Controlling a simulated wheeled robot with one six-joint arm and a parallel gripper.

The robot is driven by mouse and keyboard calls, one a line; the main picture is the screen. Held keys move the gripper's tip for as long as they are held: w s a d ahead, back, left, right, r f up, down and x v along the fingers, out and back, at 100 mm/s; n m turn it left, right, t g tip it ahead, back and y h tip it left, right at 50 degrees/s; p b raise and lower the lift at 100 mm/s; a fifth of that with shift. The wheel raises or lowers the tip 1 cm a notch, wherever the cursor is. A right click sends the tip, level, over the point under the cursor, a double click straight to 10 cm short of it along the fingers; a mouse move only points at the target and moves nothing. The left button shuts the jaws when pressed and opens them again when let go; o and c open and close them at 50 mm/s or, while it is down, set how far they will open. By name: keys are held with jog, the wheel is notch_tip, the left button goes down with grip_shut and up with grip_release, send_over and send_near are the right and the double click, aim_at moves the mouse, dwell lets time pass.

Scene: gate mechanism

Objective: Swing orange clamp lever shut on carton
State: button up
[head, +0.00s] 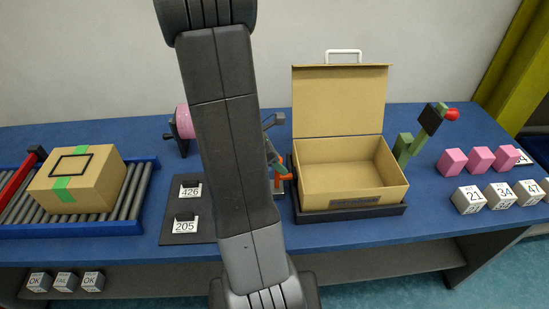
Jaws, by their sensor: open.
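An orange piece (286,177), likely part of the clamp lever, shows just right of my arm, beside the left edge of a black tray. A teal and grey part (273,156) adjoins it; the rest is hidden behind my arm, so I cannot tell the lever's angle. An open tan carton (352,201) with its lid raised sits in the black tray. A closed tan carton (90,190) with green tape lies on the rollers at left. My arm crosses the centre of the view and hides my gripper; a small grey piece at its right edge is unclear.
A green post with a black block and red ball (452,115) stands right of the tray (352,213). Pink blocks (480,159) and white numbered cubes (499,196) lie further right. A dark plate with number cards (184,230) is left of my arm.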

jog(key=v, duration=1.3)
jog(key=shift+r, duration=0.35)
jog(key=x, duration=1.4)
jog(key=shift+a+f, duration=0.1)
jog(key=shift+a, duration=0.05)
jog(key=shift+s+a, duration=0.1)
jog(key=shift+a, duration=0.15)
jog(key=shift+r, duration=0.2)
